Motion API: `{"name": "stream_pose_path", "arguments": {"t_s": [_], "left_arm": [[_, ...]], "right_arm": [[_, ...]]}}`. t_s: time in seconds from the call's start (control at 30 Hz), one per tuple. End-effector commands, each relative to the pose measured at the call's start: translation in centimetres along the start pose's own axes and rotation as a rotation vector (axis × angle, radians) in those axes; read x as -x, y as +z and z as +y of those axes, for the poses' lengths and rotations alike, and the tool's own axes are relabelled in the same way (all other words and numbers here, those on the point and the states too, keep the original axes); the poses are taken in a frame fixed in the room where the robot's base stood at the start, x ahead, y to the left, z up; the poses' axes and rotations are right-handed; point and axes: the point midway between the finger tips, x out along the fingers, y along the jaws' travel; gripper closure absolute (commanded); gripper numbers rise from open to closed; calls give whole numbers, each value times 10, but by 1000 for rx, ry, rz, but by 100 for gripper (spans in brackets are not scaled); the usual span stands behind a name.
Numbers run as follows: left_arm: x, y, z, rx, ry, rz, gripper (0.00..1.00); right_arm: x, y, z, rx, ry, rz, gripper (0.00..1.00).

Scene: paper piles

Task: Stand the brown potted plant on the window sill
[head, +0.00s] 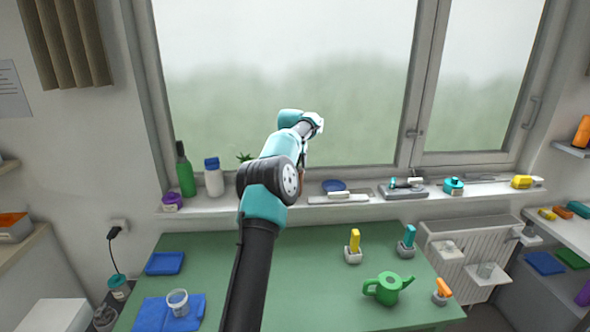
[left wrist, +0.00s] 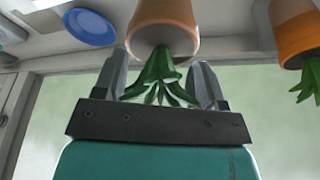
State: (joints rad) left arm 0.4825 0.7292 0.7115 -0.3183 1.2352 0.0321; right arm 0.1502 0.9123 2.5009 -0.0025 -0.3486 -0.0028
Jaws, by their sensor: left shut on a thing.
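The brown potted plant (left wrist: 165,20) has a terracotta-brown pot and green pointed leaves. My left gripper (left wrist: 160,62) is shut on it from above, one finger on each side by the rim. The wrist view is upside down, with the window sill (left wrist: 232,25) at the top; the pot's base is cut off, so I cannot tell whether it touches the sill. In the head view my arm hides most of the plant at the sill (head: 225,204). My right gripper is not in view.
A second, more orange potted plant (left wrist: 290,28) stands close beside; its leaves (head: 245,157) show behind my arm. A blue dish (head: 334,186) and a tray (head: 338,197) lie right of the gripper. Green (head: 185,172) and white (head: 213,179) bottles stand left.

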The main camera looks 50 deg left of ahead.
Motion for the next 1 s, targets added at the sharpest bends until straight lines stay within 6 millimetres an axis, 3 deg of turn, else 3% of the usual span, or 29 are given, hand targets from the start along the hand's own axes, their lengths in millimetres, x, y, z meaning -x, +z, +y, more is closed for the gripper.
{"name": "stream_pose_path", "arguments": {"t_s": [0.23, 0.67, 0.7, 0.93, 1.0], "left_arm": [[-26, 8, 0, 0, 0, 0, 86], [-30, 10, 0, 0, 0, 0, 86], [-30, 10, 0, 0, 0, 0, 32], [-30, 10, 0, 0, 0, 0, 10], [-30, 10, 0, 0, 0, 0, 10]], "right_arm": [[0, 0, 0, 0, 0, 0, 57], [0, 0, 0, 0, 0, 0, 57], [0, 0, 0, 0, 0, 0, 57], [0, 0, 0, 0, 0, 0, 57], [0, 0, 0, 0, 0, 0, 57]]}}
